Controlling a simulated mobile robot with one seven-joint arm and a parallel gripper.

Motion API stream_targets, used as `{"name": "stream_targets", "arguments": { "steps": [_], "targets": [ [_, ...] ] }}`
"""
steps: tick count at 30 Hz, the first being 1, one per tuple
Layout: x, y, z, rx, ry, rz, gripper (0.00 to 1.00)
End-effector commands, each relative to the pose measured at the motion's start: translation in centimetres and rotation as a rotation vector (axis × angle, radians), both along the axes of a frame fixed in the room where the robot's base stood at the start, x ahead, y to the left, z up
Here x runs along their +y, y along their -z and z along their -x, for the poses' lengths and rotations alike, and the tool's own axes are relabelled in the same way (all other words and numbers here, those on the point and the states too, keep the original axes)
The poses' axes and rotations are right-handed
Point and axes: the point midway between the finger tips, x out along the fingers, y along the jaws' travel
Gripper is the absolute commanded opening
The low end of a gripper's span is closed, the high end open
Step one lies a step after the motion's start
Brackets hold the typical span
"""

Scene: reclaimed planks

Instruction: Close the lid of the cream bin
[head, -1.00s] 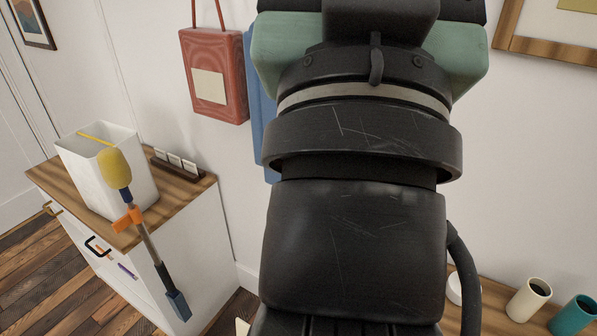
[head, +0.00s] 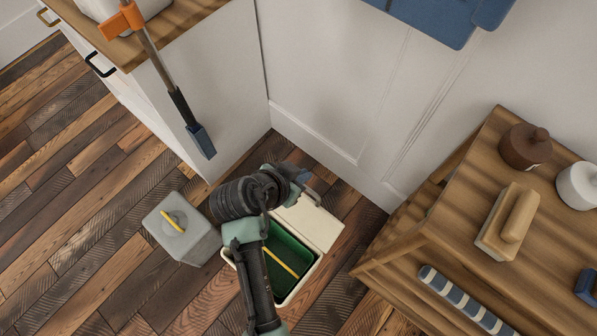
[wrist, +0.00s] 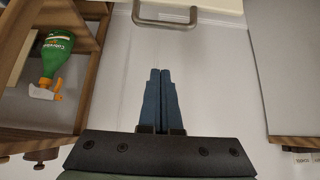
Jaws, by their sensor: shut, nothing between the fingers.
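The cream bin (head: 292,293) stands on the floor with its green inside showing and a yellow strip lying across it. Its cream lid (head: 316,224) is open, tipped back on the side toward the wall. My gripper (head: 301,178) is beside the lid's far edge, with my arm reaching over the bin and hiding part of it. In the wrist view, my blue fingers (wrist: 163,82) are shut together and empty. The lid's edge (wrist: 222,4) and its grey bar handle (wrist: 165,22) show at the top, apart from the fingertips.
A white cabinet (head: 215,95) with a hanging blue-ended tool (head: 200,138) is at upper left.

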Motion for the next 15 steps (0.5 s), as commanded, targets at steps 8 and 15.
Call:
{"name": "stream_targets", "arguments": {
  "steps": [8,15],
  "targets": [
    [-1.3,3.0,-1.1,0.013,0.013,0.004,0.0],
    [-3.3,7.1,-3.9,0.011,0.011,0.004,0.0]
  ]
}}
